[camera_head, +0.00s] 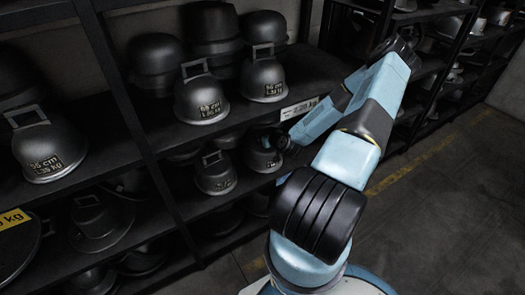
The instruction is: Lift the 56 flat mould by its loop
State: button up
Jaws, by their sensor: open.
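Several dark grey metal moulds with loops on top stand on the shelves. The mould at the left (48,148) carries a label that seems to read 56 cm, but the print is small. On the same shelf a mould (203,100) reads about 58 cm, and another looped mould (265,78) stands to its right. Two more moulds, one at the left (215,176) and one at the right (260,157), stand on the shelf below. My gripper (274,140) is open, at the front of that lower shelf, close to the right mould. Whether they touch is unclear; its fingers are hardly visible.
Black shelf uprights (127,100) and shelf boards (290,92) frame the bays. Larger dark pots (157,62) stand behind the looped moulds. More shelving (440,65) runs along the back right. The floor (450,190) at the right is clear, with a yellow line.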

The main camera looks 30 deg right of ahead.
jog(key=shift+c, duration=0.2)
jog(key=c, duration=1.7)
